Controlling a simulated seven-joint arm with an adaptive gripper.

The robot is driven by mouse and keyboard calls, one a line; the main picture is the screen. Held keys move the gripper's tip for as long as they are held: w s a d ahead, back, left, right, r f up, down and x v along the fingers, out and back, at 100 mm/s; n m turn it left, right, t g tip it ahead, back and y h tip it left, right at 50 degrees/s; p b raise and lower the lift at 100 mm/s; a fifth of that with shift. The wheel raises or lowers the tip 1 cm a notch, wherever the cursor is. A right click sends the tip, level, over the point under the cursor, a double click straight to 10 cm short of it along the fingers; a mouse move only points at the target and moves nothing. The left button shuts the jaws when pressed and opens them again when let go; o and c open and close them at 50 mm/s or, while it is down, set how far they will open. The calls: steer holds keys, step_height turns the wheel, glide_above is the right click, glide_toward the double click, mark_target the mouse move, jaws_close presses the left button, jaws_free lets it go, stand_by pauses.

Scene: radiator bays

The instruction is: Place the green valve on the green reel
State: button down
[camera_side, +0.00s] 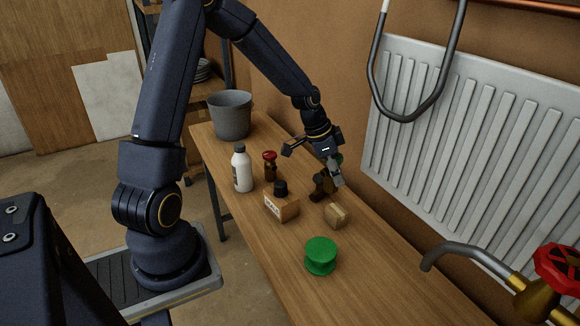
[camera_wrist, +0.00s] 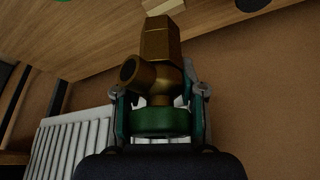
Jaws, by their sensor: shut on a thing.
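The green valve, with a dark brass body (camera_side: 320,187) and a green handwheel (camera_wrist: 160,122), is in my gripper (camera_side: 331,170). In the wrist view the two fingers of my gripper (camera_wrist: 159,98) are shut on either side of the handwheel, and the brass body points away from me. In the side view the fingers partly hide the valve, and I cannot tell whether its lower end touches the bench. The green reel (camera_side: 321,257) stands upright on the bench, nearer the side camera and apart from the valve. Only a green sliver shows at the wrist view's top edge.
A small wooden block (camera_side: 337,215) and a labelled box (camera_side: 281,207) with a black-capped thing stand between valve and reel. A red-topped valve (camera_side: 270,166), white bottle (camera_side: 242,170) and grey bucket (camera_side: 230,116) stand left. A radiator (camera_side: 470,140) and brass tap (camera_side: 537,303) are right.

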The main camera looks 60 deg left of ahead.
steer(key=s+d+m+g+h, duration=0.2)
steer(key=s+d+m, duration=0.5)
steer(key=s+d, duration=0.3)
glide_above(327, 250)
step_height(327, 250, down, 7)
steer(key=shift+f, duration=0.1)
steer(key=c, duration=0.7)
jaws_free()
steer(key=shift+f, duration=0.15)
